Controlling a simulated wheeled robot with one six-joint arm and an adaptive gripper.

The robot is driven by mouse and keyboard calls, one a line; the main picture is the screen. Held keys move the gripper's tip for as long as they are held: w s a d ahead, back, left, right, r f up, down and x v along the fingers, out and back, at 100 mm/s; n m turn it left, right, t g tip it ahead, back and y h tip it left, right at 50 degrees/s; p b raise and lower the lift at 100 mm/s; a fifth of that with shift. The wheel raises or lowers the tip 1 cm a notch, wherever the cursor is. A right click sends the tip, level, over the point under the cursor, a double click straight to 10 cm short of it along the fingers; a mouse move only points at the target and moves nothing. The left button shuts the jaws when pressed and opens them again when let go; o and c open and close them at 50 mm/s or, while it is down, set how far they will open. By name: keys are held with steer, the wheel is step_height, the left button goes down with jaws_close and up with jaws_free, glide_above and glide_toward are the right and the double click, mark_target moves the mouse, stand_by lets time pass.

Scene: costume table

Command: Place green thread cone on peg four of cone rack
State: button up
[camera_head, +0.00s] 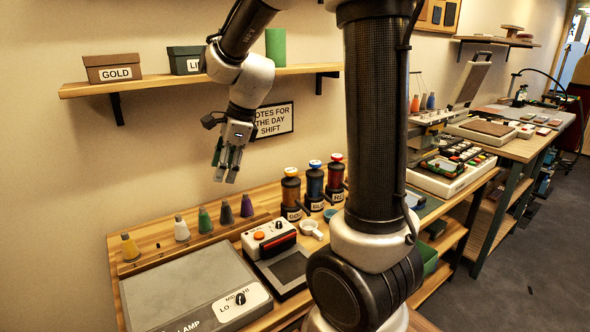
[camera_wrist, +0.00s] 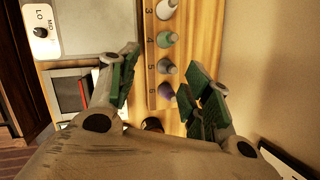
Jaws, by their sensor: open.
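The green thread cone (camera_head: 204,221) stands upright in the cone rack (camera_head: 153,260) between a white cone (camera_head: 181,230) and a dark grey cone (camera_head: 226,214). In the wrist view the green cone (camera_wrist: 167,40) is beside the numeral 4 on the rack strip (camera_wrist: 151,75). The peg under it is hidden. My gripper (camera_head: 226,177) is open and empty, above the rack and apart from the cones. In the wrist view its fingers (camera_wrist: 163,65) are spread to either side of the cone row.
A purple cone (camera_head: 246,206) stands at the right end. A shelf (camera_head: 150,85) hangs above.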

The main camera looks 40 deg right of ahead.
steer(key=s+d+r+n+h, duration=0.1)
steer(key=s+d+n, duration=0.3)
steer(key=s+n, duration=0.6)
steer(key=s+d+r+n+t+h, duration=0.1)
steer(key=s+d+r+n, duration=0.3)
steer(key=s+n, duration=0.7)
steer(key=shift+s+d+r+h, duration=0.35)
steer(key=shift+s+d+h, duration=0.3)
steer(key=shift+s, duration=0.4)
